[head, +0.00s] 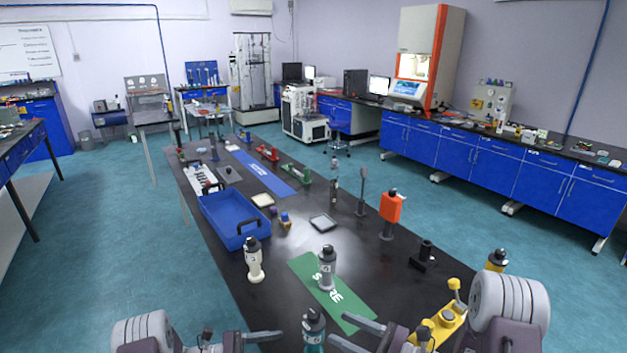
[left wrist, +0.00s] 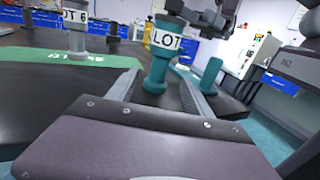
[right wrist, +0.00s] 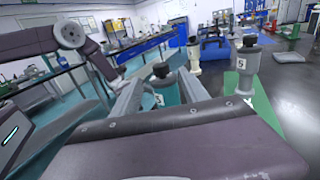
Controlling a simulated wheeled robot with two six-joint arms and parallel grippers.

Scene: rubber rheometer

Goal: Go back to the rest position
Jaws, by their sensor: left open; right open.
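My left gripper (head: 268,337) is low in the head view, open and empty. My right gripper (head: 352,331) is open at the bottom centre-right, its fingers pointing left. A teal bottle with a dark cap (head: 313,325) stands upright between the two grippers. It shows between the finger lines in the left wrist view (left wrist: 163,50) and the right wrist view (right wrist: 160,85); I cannot tell whether any finger touches it. A grey bottle (head: 327,265) stands on the green mat (head: 345,305). A cream bottle (head: 254,262) stands left of the mat.
The black bench (head: 290,240) carries a blue tray (head: 222,226), an orange-topped stand (head: 390,208), a dark block (head: 424,258) and a yellow fixture (head: 443,320) near my right arm. Blue cabinets (head: 480,165) line the right wall. Floor is clear left of the bench.

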